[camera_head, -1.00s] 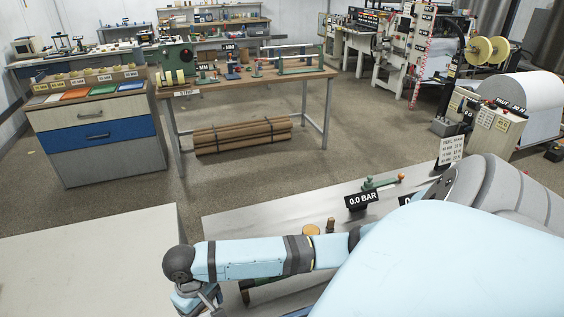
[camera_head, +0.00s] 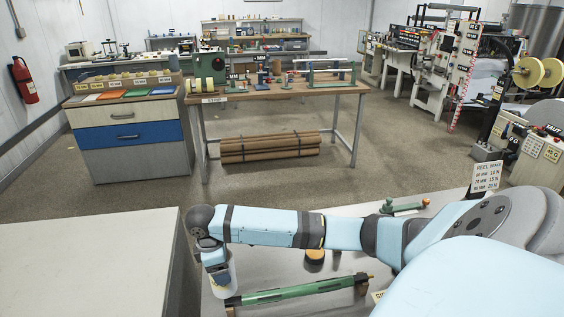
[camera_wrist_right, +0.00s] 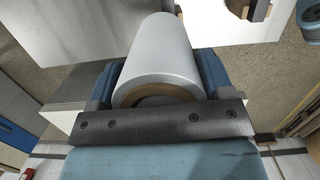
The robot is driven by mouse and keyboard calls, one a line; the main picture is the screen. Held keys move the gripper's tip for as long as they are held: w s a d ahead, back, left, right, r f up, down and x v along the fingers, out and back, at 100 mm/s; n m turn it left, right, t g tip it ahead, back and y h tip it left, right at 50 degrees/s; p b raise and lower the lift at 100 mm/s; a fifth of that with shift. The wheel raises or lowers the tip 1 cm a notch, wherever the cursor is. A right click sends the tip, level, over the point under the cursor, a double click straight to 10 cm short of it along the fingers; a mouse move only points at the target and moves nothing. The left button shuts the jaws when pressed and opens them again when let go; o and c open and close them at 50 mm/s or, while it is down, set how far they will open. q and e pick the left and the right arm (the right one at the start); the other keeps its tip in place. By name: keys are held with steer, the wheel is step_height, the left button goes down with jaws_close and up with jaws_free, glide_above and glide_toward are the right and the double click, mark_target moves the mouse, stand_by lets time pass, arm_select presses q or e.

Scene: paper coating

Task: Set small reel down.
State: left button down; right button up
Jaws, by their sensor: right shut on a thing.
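The small reel is a pale grey-white roll with a brown core. It fills the middle of the right wrist view (camera_wrist_right: 158,58), with a blue finger on each side. My right gripper (camera_wrist_right: 155,82) is shut on it. In the head view my right gripper (camera_head: 216,262) points down at the left end of the grey bench, and the reel (camera_head: 223,284) shows partly below it. I cannot tell whether the reel touches anything beneath. My left gripper is not in view.
A green bar fixture (camera_head: 297,290) lies on the grey bench (camera_head: 338,268) just right of the reel. A dark round part (camera_head: 315,257) stands behind it. A pale table top (camera_head: 90,265) lies to the left across a narrow gap. A wooden workbench (camera_head: 285,91) stands farther back.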

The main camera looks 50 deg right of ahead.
steer(key=w+d+r+n+t+b, duration=0.1)
steer(key=w+d+r+n+b, duration=0.25)
steer(key=d+n, duration=0.35)
steer(key=w+d+r+n+t+b, duration=0.1)
steer(key=w+d+r+n+b, duration=0.1)
steer(key=w+d+n+b, duration=0.4)
steer(key=w+d+r+n+t+b, duration=0.1)
steer(key=w+d+r+n, duration=0.15)
steer(key=d+n, duration=0.6)
steer(key=shift+n+y, duration=0.25)
steer(key=shift+y, duration=0.15)
steer(key=f, duration=0.6)
steer(key=f+b, duration=0.1)
steer(key=f, duration=0.6)
steer(key=f+b, duration=0.1)
steer(key=f, duration=0.5)
steer(key=shift+s+a+f, duration=0.3)
steer(key=shift+s+a, duration=0.05)
steer(key=shift+r, duration=0.1)
steer(key=o, duration=1)
steer(key=shift+o, duration=0.4)
